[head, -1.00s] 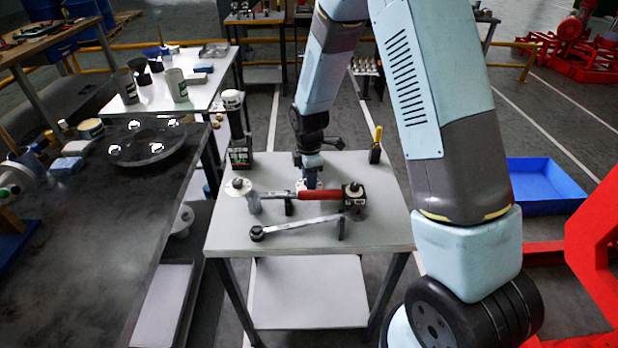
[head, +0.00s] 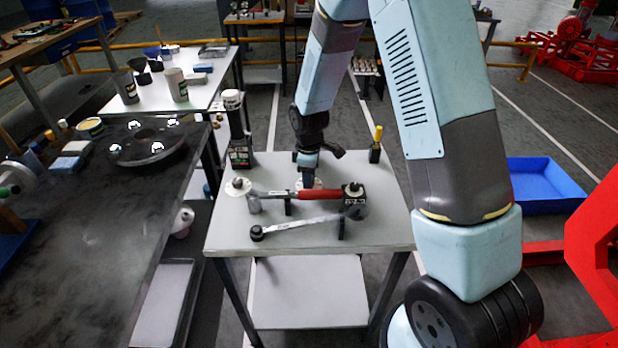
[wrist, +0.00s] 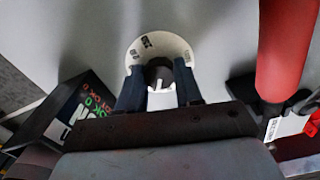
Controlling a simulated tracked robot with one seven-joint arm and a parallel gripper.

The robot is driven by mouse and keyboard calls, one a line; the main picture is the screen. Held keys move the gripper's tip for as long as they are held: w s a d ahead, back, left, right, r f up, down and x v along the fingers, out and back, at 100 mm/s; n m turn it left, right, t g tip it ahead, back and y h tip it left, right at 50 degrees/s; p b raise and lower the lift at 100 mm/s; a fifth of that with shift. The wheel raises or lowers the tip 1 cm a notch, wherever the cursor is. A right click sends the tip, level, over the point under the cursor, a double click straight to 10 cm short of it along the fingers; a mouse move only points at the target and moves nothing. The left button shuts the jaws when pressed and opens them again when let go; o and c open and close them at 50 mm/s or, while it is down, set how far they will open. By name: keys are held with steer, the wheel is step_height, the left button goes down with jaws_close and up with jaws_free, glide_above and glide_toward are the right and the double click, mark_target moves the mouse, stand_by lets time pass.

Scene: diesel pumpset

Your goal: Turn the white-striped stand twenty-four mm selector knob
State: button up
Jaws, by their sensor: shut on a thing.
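The selector knob (wrist: 160,78) is dark with a white stripe and sits at the middle of a round white dial plate (wrist: 147,43) with printed marks. My gripper (wrist: 160,92) is shut on the knob from above, with one dark finger on each side. In the head view the dial plate (head: 316,184) shows on the grey table behind a red-handled tool, and my gripper (head: 307,178) reaches down to it. The knob itself is hidden there.
The red-handled tool (head: 318,195) lies just in front of the dial, and its handle (wrist: 284,50) is close at right in the wrist view. A ratchet-like bar (head: 300,224) lies nearer. A black device (head: 240,155) stands left; a yellow-topped item (head: 376,145) stands right.

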steer(key=m, duration=0.5)
steer(key=shift+w+m, duration=0.1)
steer(key=shift+m, duration=0.2)
steer(key=m, duration=1)
steer(key=shift+m, duration=0.4)
steer(key=m, duration=0.5)
steer(key=shift+m, duration=0.3)
steer(key=o, duration=1)
steer(key=shift+o, duration=0.2)
steer(key=shift+r, duration=0.1)
step_height(320, 180, up, 14)
steer(key=shift+f, duration=0.25)
